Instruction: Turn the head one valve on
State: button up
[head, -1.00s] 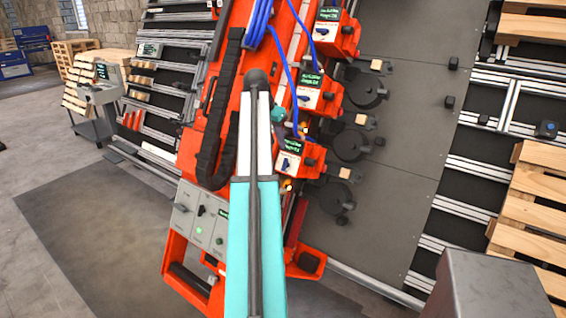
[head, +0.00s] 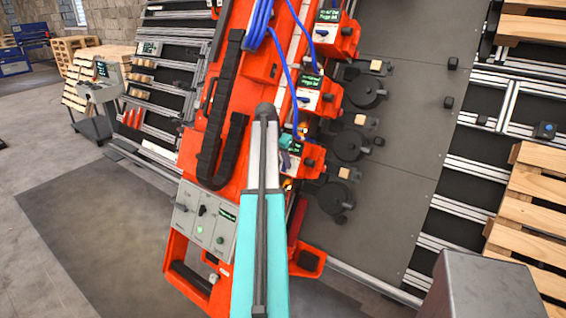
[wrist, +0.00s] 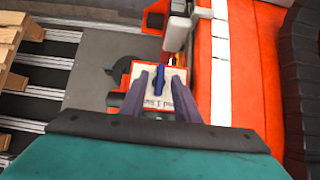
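The lowest of three orange heads (head: 308,163) on the slanted orange gantry has a small screen, partly covered by my gripper (head: 286,147) in the head view. In the wrist view, its white plate (wrist: 174,75) bears partly covered text that includes "d 1". A dark blue valve handle (wrist: 157,82) stands on this plate, pointing roughly up the picture. My gripper (wrist: 161,92) is open, with one purple-grey finger on each side of the handle. The handle looks free between the fingers; I cannot tell how far they reach along it.
Two similar heads, the middle one (head: 318,95) and the upper one (head: 333,32), sit above with blue hoses nearby. A black cable chain (head: 222,120) runs on the left. A grey control panel (head: 203,218) is below. Dark round clamps (head: 350,143) line the grey plate at right.

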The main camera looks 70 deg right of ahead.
jog(key=shift+d+f, duration=0.15)
jog(key=shift+f, duration=0.25)
grip_shut()
